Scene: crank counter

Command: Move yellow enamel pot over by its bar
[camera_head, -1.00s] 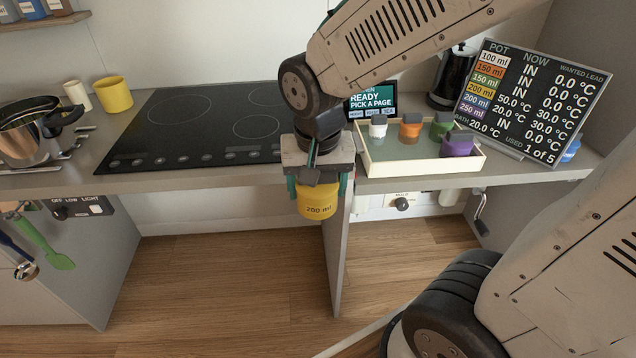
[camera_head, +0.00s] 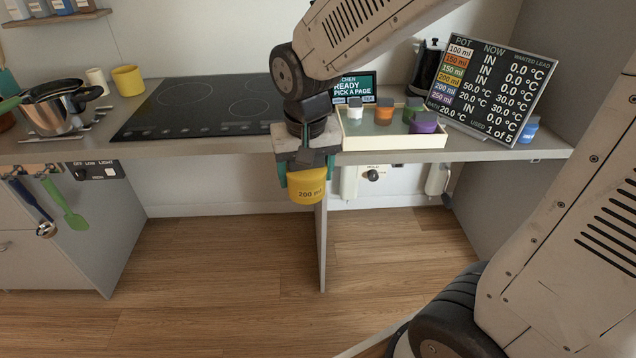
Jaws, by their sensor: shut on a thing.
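The yellow enamel pot (camera_head: 307,187), marked 200 ml, hangs upright below my gripper (camera_head: 306,171). The gripper points down and is shut on the top of the pot; its teal fingers show on both sides. The pot's bar is hidden between the fingers. The pot is in the air in front of the counter's front edge, below the level of the top. A cream-rimmed tray (camera_head: 395,143) on the counter to the right holds white (camera_head: 355,104), orange (camera_head: 383,111), green (camera_head: 412,109) and purple (camera_head: 424,123) pots.
A black hob (camera_head: 200,108) lies left of my gripper. A steel cooking pot (camera_head: 55,108) and yellow mug (camera_head: 128,80) stand left. A counter support panel (camera_head: 321,240) stands below the held pot.

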